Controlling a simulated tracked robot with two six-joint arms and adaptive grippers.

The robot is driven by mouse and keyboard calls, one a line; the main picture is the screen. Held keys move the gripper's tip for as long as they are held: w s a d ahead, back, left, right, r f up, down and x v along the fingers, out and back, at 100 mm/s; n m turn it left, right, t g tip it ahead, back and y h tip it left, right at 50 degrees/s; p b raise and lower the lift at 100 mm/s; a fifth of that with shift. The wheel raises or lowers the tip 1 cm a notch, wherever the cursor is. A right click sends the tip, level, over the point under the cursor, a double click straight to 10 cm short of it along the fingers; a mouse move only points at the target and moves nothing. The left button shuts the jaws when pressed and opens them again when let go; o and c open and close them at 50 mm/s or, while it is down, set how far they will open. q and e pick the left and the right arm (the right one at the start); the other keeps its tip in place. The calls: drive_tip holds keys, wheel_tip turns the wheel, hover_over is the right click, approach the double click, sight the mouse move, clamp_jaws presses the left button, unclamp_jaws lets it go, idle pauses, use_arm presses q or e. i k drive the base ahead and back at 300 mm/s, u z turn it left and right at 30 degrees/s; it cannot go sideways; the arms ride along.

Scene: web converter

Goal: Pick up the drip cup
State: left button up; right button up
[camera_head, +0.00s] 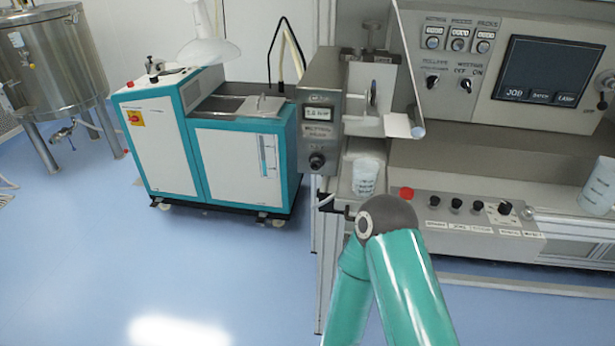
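A small whitish translucent cup with dark markings, which looks like the drip cup (366,177), stands upright on the narrow ledge below the grey coating unit (321,120). One of my teal arms rises from the bottom of the view. Its dark rounded joint is just below and in front of the cup in the picture. Neither of my grippers can be made out. I cannot tell whether one is hidden behind the arm joint. No gripper is seen touching the cup.
A control strip (478,222) with a red button and black knobs lies right of the cup. A second whitish container (598,188) stands at the far right. A screen panel (549,70) is above. A teal-and-white cabinet (240,160) stands left. The blue floor at lower left is clear.

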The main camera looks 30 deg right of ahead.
sight(365, 171)
drive_tip(key=z, duration=0.8)
drive_tip(key=i, duration=0.1)
drive_tip(key=u, duration=1.55)
drive_tip(key=k, duration=1.6)
drive_tip(key=z, duration=0.95)
drive_tip(key=i, duration=1)
